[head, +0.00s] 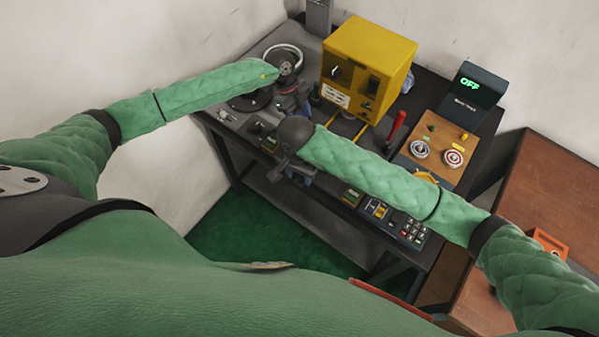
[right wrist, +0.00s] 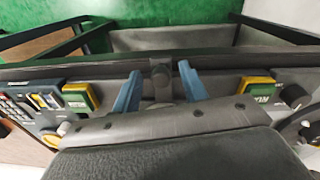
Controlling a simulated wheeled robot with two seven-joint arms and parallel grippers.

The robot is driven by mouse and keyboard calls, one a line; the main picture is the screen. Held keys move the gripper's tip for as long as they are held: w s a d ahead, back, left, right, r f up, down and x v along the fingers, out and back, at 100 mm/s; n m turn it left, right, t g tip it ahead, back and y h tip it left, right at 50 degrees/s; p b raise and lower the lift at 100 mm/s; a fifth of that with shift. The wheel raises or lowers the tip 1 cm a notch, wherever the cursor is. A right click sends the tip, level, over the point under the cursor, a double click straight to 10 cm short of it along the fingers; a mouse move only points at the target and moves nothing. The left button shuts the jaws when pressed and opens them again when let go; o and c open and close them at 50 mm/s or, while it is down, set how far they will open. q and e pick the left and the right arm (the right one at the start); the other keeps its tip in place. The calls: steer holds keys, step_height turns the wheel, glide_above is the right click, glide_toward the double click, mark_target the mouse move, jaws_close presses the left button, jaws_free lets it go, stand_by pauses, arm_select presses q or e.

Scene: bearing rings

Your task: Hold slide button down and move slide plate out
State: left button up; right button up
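My right gripper (head: 291,174) is at the front edge of the workbench (head: 325,190). In the right wrist view its two blue fingers (right wrist: 158,88) are spread apart, with a small dark knob (right wrist: 160,75) showing between them; I cannot tell whether they touch it. Green buttons in yellow frames sit on the bench front to the left (right wrist: 80,97) and right (right wrist: 257,90) of the fingers. I cannot single out the slide button or slide plate.
A yellow machine box (head: 368,62) stands behind my right forearm. A red-handled lever (head: 394,128), a wooden board (head: 433,137) with two rings, and a display reading OFF (head: 480,88) are to its right. A keypad (head: 413,231) is on the front edge. A brown table (head: 555,190) adjoins at right.

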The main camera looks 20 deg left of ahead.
step_height(320, 180, up, 12)
steer(key=shift+w+a, duration=0.15)
steer(key=shift+a, duration=0.05)
stand_by(0.5)
arm_select(q)
steer(key=o, duration=1)
steer(key=shift+o, duration=0.2)
arm_select(e)
steer(key=shift+f, duration=0.1)
